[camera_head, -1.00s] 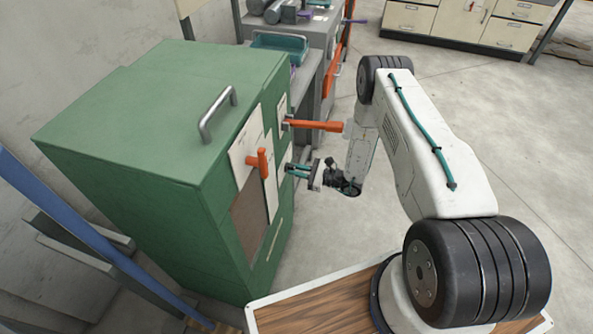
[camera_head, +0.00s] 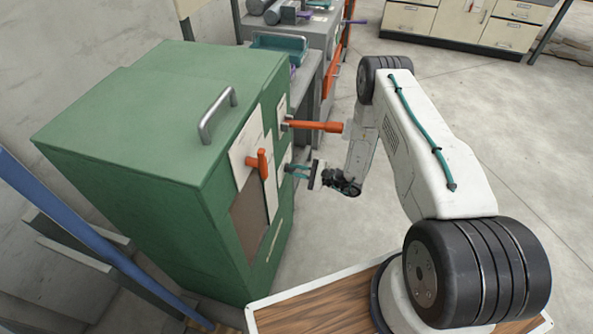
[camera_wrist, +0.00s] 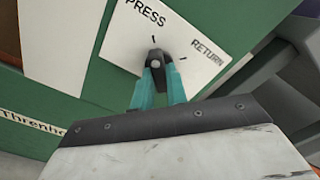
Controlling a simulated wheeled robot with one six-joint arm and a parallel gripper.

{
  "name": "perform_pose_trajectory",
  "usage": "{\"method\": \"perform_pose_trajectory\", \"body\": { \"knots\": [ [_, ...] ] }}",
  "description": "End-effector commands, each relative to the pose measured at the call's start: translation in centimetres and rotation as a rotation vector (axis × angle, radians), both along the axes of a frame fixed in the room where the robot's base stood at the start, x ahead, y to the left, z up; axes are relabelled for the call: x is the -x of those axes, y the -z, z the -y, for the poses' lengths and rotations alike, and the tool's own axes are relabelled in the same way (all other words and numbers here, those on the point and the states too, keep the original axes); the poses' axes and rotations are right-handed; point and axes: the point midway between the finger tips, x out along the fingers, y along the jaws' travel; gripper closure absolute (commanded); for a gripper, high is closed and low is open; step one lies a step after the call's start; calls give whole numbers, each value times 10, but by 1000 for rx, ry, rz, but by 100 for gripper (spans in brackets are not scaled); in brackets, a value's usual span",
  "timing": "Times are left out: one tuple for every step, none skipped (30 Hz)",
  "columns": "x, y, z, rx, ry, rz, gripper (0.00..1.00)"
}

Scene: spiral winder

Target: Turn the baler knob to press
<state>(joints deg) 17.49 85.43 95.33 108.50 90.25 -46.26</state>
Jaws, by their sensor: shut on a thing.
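The green baler (camera_head: 150,130) stands at the left in the head view. In the wrist view its white label plate (camera_wrist: 120,45) reads PRESS at the upper left and RETURN at the right. The small dark knob (camera_wrist: 155,57) sits on this plate, its narrow end pointing up, roughly toward the small mark below PRESS. Its exact angle is hard to tell. My gripper (camera_wrist: 157,72) is shut on the knob with its two teal fingers, which hide its lower part. In the head view my gripper (camera_head: 289,169) is at the baler's front; the knob is hidden there.
An orange handle (camera_head: 315,125) sticks out above my gripper, close to my wrist. Another orange handle (camera_head: 262,163) is on the baler's front, to the left. A grey machine (camera_head: 310,40) stands behind. The floor to the right is clear.

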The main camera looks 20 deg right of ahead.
Motion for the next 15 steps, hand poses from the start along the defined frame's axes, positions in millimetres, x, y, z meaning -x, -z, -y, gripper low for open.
{"method": "perform_pose_trajectory", "body": {
  "knots": [
    [0,1,0,3,1,2,100],
    [0,1,0,3,1,2,100],
    [0,1,0,5,1,4,100],
    [0,1,0,5,1,4,100],
    [0,1,0,5,1,4,100],
    [0,1,0,5,1,4,100],
    [0,1,0,5,1,4,100],
    [0,1,0,5,1,4,100],
    [0,1,0,5,1,4,100],
    [0,1,0,5,1,4,100],
    [0,1,0,5,1,4,100],
    [0,1,0,5,1,4,100],
    [0,1,0,5,1,4,77],
    [0,1,0,5,1,4,69],
    [0,0,1,5,1,4,64]
  ]
}}
